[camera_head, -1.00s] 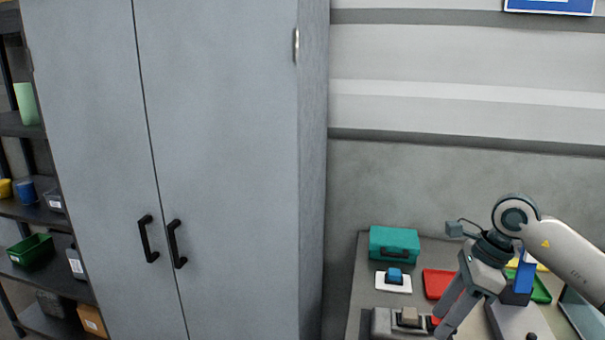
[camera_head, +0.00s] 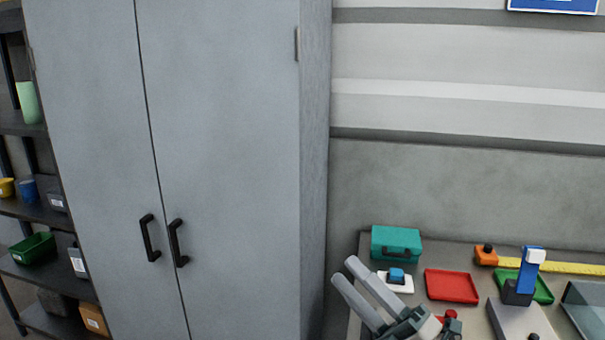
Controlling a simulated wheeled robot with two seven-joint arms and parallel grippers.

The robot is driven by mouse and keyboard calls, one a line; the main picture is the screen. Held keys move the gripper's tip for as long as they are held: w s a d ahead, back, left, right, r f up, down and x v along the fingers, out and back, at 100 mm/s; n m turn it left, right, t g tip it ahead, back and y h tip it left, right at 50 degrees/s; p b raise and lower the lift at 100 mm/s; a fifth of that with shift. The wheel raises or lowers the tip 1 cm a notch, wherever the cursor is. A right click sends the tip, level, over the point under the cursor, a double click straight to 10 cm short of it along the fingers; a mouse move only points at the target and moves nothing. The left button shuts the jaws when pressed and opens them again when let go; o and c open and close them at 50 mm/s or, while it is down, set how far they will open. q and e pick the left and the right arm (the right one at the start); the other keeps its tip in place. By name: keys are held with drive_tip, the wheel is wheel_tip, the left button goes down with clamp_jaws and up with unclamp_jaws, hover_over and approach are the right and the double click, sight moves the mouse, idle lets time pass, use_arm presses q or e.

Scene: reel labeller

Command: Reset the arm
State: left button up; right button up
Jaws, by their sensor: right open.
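My right gripper (camera_head: 345,270) is at the bottom of the head view, in front of the table's left part. Its two grey fingers point up and to the left, are apart, and hold nothing. The rest of my right arm is mostly below the picture edge. My left gripper is not in view.
The table (camera_head: 455,256) holds a teal case (camera_head: 396,242), a blue block (camera_head: 396,275) on a white plate, a red tray (camera_head: 451,286), a green tray (camera_head: 543,288) and a blue upright device (camera_head: 527,275). A tall grey cabinet (camera_head: 230,120) and a dark shelf (camera_head: 40,212) stand at the left.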

drive_tip(key=s+d+f+m+h, duration=0.2)
drive_tip(key=d+f+m+h, duration=0.5)
drive_tip(key=f+m+h, duration=0.35)
drive_tip(key=s+d+f+m+h, duration=0.2)
drive_tip(key=d+f+m+h, duration=0.45)
drive_tip(key=f+m, duration=0.55)
drive_tip(key=s+f+m+g, duration=0.2)
drive_tip(key=s+f+g, duration=0.4)
drive_tip(key=s+f, duration=0.5)
drive_tip(key=s+f+m+g, duration=0.2)
drive_tip(key=s+f+g, duration=0.5)
drive_tip(key=s, duration=0.9)
wheel_tip(320, 180, down, 31)
drive_tip(key=s+g, duration=0.1)
drive_tip(key=s, duration=0.1)
drive_tip(key=s+d+f+g+b, duration=0.1)
drive_tip(key=s+d+f, duration=0.2)
drive_tip(key=s+f, duration=1.4)
drive_tip(key=shift+s, duration=0.25)
